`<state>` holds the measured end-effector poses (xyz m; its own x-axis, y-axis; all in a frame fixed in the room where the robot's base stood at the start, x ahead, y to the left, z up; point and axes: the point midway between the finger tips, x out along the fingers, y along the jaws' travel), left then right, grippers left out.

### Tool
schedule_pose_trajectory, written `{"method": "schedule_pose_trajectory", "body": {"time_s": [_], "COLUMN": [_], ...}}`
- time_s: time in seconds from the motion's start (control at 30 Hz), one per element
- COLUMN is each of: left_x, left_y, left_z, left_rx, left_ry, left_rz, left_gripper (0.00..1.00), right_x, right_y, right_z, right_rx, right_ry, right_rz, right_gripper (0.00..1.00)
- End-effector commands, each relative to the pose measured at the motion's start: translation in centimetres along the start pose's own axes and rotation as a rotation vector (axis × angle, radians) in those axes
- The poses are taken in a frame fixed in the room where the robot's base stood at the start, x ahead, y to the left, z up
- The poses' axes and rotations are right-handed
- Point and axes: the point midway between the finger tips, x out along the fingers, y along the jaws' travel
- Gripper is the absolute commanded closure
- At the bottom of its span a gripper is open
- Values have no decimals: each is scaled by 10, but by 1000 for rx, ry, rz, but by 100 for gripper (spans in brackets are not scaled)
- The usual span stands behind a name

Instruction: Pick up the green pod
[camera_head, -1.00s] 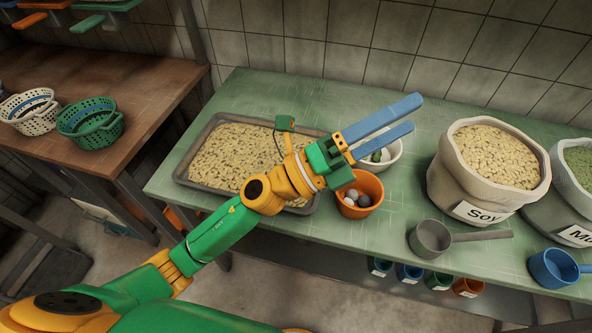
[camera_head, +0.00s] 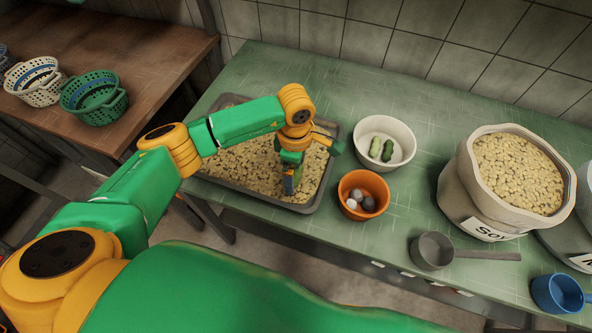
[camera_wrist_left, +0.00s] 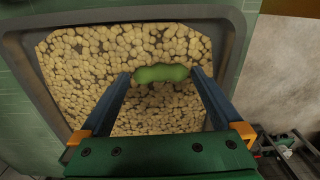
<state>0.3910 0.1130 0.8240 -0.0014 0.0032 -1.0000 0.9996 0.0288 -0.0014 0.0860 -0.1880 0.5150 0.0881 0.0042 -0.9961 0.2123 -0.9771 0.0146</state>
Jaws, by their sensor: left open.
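A green pod (camera_wrist_left: 162,73) lies on the pale beans in the grey metal tray (camera_head: 214,184), seen in the left wrist view. In the head view my left gripper hides it. My left gripper (camera_head: 291,188) points down over the right part of the tray. Its blue fingers are open in the left wrist view, with one tip near each end of the pod. I cannot tell whether they touch it. A light green pod (camera_head: 375,145) and a dark green pod (camera_head: 387,157) lie in a white bowl (camera_head: 404,131). My right gripper is out of view.
An orange bowl (camera_head: 373,183) with several egg-like objects stands right of the tray. A soy sack (camera_head: 464,190), a grey scoop (camera_head: 432,251) and a blue scoop (camera_head: 556,293) are farther right. The back of the green table is clear.

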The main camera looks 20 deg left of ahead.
Motion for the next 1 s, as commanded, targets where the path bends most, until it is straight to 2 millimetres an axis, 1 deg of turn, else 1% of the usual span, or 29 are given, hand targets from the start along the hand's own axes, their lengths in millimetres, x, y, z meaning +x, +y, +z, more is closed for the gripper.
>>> {"method": "schedule_pose_trajectory", "body": {"time_s": [0.13, 0.17, 0.2, 0.27, 0.3, 0.37, 0.4, 0.43, 0.63, 0.73, 0.87, 0.97, 1.0], "left_x": [0, 0, 0, 0, 0, 0, 0, 0, -1, -7, -29, -50, -61], "left_y": [0, 0, 0, 0, 0, 0, 0, 0, 0, 0, 1, -15, -24], "left_z": [0, 0, 0, 1, 1, 1, 1, 1, 1, 1, 1, -5, -8], "left_rx": [1, 1, 1, 1, 1, 1, 1, 1, 1, 1, 2, 5, 6], "left_ry": [-1, -2, -2, -2, -2, -2, -3, -3, -3, -4, -4, -3, -5], "left_rz": [1, 0, 0, 0, 0, 0, 0, 0, 0, 1, 5, 6, 8], "left_gripper": [0, 3, 14, 30, 40, 57, 68, 70, 70, 70, 70, 70, 70], "right_x": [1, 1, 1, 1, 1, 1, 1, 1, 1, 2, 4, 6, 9], "right_y": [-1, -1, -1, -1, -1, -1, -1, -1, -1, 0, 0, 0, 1], "right_z": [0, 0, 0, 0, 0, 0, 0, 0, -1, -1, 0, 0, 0], "right_rx": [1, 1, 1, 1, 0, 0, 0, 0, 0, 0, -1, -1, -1], "right_ry": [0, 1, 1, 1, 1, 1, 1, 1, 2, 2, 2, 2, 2], "right_rz": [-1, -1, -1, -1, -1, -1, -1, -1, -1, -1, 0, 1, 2], "right_gripper": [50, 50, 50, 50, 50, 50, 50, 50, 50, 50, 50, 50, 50]}}
